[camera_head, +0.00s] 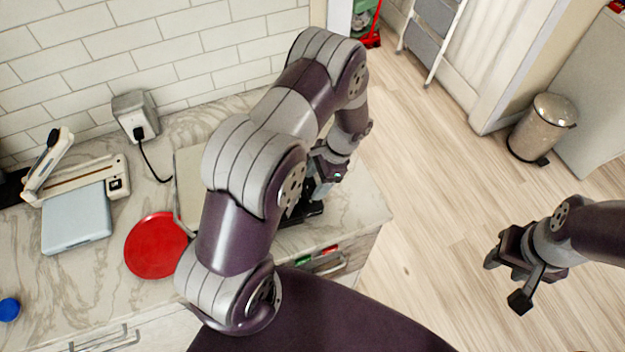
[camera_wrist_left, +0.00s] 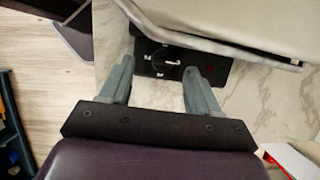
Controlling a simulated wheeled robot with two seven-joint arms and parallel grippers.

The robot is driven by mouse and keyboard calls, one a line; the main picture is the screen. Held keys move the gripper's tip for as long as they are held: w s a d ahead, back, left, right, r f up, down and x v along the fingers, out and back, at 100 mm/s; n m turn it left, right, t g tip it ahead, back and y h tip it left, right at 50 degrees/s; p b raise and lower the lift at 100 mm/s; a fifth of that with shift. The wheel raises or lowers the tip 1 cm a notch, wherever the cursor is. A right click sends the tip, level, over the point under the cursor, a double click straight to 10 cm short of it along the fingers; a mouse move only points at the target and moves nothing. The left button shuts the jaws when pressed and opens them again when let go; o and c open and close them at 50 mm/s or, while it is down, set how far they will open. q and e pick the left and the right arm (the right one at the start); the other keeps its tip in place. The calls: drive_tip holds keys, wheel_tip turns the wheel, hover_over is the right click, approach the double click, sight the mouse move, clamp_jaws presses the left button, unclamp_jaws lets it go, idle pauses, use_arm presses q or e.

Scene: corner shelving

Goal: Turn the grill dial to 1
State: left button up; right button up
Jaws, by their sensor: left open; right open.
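The grill shows in the head view as a pale lid (camera_head: 188,185) and a black base (camera_head: 307,212), largely hidden behind my left arm. In the left wrist view, its black front panel (camera_wrist_left: 150,66) carries a round dark dial (camera_wrist_left: 172,61) with white markings beside it and a small red spot to the right. The dial's setting is too small to read. My left gripper (camera_head: 318,178) is open at the grill's front. In the left wrist view, its fingers (camera_wrist_left: 159,68) are apart, with the dial between their tips. Contact cannot be told. My right gripper (camera_head: 504,279) is open and empty above the floor.
A red round plate (camera_head: 156,246), a light blue box (camera_head: 76,218) and a cream appliance (camera_head: 80,178) are on the marble counter (camera_head: 365,200) to the left. A socket (camera_head: 136,115) with a black cord is on the wall. A bin (camera_head: 541,127) stands on the floor.

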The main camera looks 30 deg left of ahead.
sight(310, 190)
use_arm(q)
drive_tip(key=f, duration=0.1)
drive_tip(key=w+f, duration=0.1)
drive_tip(key=shift+a+f, duration=0.3)
drive_tip(key=shift+s+f, duration=0.1)
drive_tip(key=shift+f, duration=0.1)
drive_tip(key=shift+s+r, duration=0.2)
drive_tip(key=shift+s, duration=0.4)
drive_tip(key=shift+w+f, duration=0.15)
drive_tip(key=shift+w, duration=0.2)
drive_tip(key=c, duration=1)
drive_tip(key=shift+s, duration=0.1)
drive_tip(key=shift+c, duration=0.2)
use_arm(e)
drive_tip(key=shift+w+r, duration=0.35)
drive_tip(key=shift+w, duration=0.1)
